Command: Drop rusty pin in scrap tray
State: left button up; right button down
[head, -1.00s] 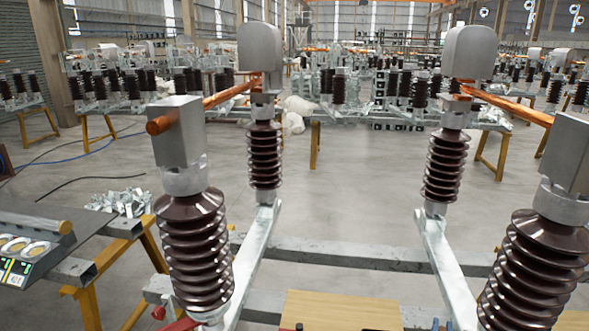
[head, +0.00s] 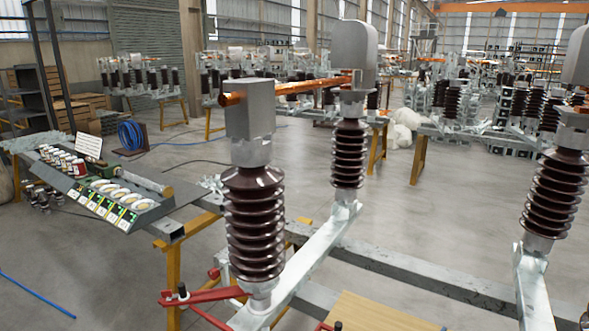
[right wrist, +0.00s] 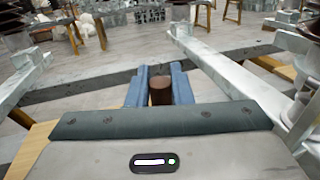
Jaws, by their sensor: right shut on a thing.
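In the right wrist view my right gripper (right wrist: 160,80) has its two blue fingers closed on a short, brown, cylindrical rusty pin (right wrist: 160,93). The pin sits between the fingertips, with its rounded end showing. Below the gripper lie a wooden board and grey steel beams. My left gripper is in neither current view. I cannot pick out a scrap tray for certain. At the left of the head view, a dark sorting tray (head: 92,217) with labelled slots and round white items lies on a bench.
A brown ribbed insulator (head: 254,225) with a grey metal cap stands on a steel beam close in front. A red lever (head: 205,296) sits at its foot. More insulators stand right and behind. The floor between benches is open.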

notch_tip(320, 180, down, 3)
jog(key=shift+d+r+b, duration=0.1)
jog(key=shift+b, duration=0.7)
jog(key=shift+f+b, duration=0.3)
jog(key=shift+f, duration=0.3)
pick_arm(q)
jog(key=f, duration=0.2)
jog(key=s+f, duration=0.1)
jog(key=shift+d+f, duration=0.1)
jog(key=shift+d, duration=0.2)
pick_arm(e)
jog(key=c, duration=1.2)
grip_release()
jog(key=shift+r, duration=0.1)
